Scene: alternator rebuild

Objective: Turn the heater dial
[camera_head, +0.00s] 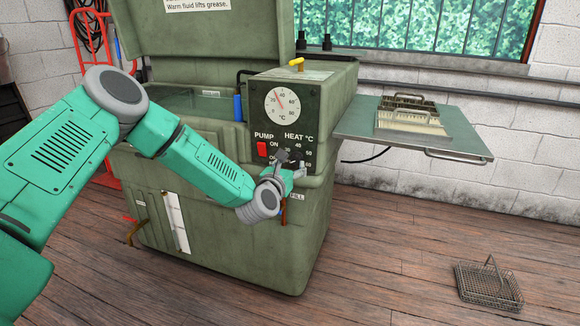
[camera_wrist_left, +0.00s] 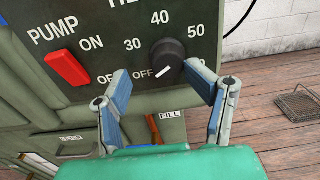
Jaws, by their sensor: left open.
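The heater dial (camera_wrist_left: 168,53) is a round black knob with a white pointer line, on the dark panel of a green parts washer (camera_head: 180,100). In the left wrist view its white line points down-left, toward the OFF mark, with 30, 40, 50 and 60 printed around it. In the head view the dial (camera_head: 296,158) is partly hidden by my gripper. My left gripper (camera_wrist_left: 162,85) is open and empty, its fingertips just below and to either side of the dial. It also shows in the head view (camera_head: 290,162). I cannot tell if it touches the dial. My right gripper is not in view.
A red pump switch (camera_wrist_left: 67,67) sits left of the dial. A round gauge (camera_head: 282,101) is above it. A wire basket (camera_head: 488,285) lies on the floor.

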